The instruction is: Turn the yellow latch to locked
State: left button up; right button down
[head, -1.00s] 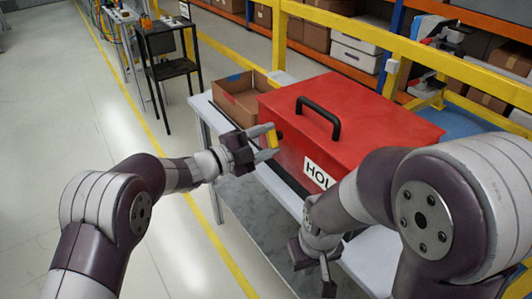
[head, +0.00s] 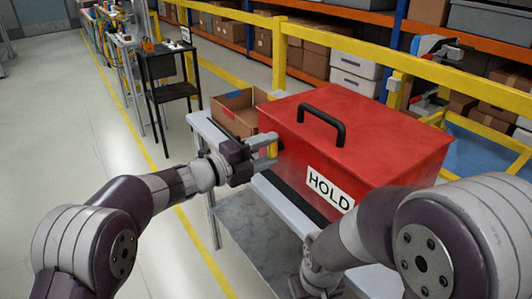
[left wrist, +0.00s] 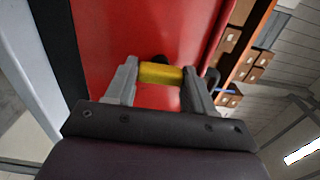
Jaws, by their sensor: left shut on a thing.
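The yellow latch (head: 272,150) is on the left end of the front face of a red box (head: 375,145). My left gripper (head: 268,152) is at the latch, with one finger above it and one below. In the left wrist view the yellow latch (left wrist: 160,73) spans between the two grey fingertips (left wrist: 160,78), and a dark round part shows just behind it. The left gripper is shut on the latch. My right gripper (head: 312,287) is at the bottom edge of the head view, and its fingers are largely cut off.
The box has a black top handle (head: 322,122) and a white HOLD label (head: 330,189). It stands on a pale table (head: 205,125). An open cardboard box (head: 237,112) is beside it at the left. A yellow rail (head: 400,62) runs behind.

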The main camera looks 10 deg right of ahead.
pick_arm(q)
jog(key=shift+f, duration=0.1)
jog(key=o, duration=1)
jog(key=shift+o, duration=0.2)
jog(key=shift+a, duration=0.1)
jog(key=v, duration=1.2)
jog(key=shift+a+p, duration=0.25)
jog(key=shift+p, duration=0.1)
jog(key=shift+s, duration=0.15)
